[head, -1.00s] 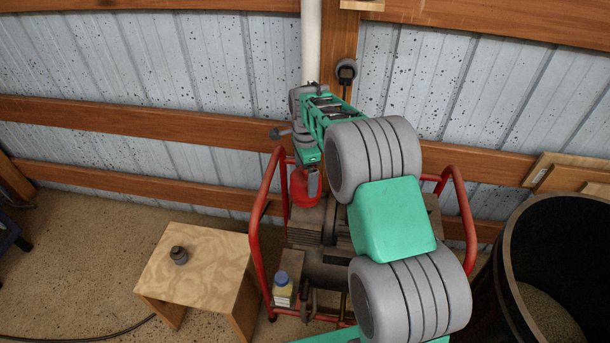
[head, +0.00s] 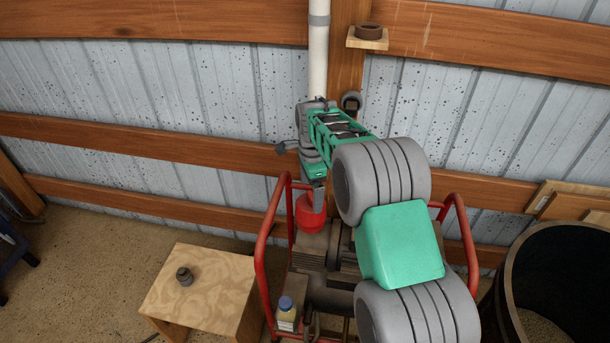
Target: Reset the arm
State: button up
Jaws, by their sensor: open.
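My arm, green and grey, reaches from the lower right toward the wall in the head view and is bent. My gripper (head: 300,174) is at its far end, open, with one grey finger pointing left and the other hanging down. I see nothing held between the fingers. The lower finger overlaps a rounded red object (head: 309,221) on the machine in the picture; I cannot tell whether they touch.
A machine in a red tube frame (head: 264,262) stands below my arm. A yellowish bottle with a blue cap (head: 286,314) is on its left. A wooden stool (head: 217,290) bears a small dark weight (head: 184,276). A dark barrel (head: 508,275) stands right. A white pipe (head: 318,60) and small shelf (head: 368,42) are on the wall.

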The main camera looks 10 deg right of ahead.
jog(key=s+r+n+t+p, duration=0.2)
jog(key=s+r+n+p, duration=0.2)
jog(key=s+r+n, duration=0.65)
jog(key=s+r+n+p, duration=0.1)
jog(key=s+r+n, duration=0.1)
jog(key=s, duration=0.6)
jog(key=s+r+n+t+p, duration=0.1)
jog(key=s+r+n, duration=0.2)
jog(key=s, duration=0.4)
jog(key=shift+s+a+n, duration=0.2)
jog(key=shift+s+n, duration=0.2)
jog(key=shift+n, duration=0.45)
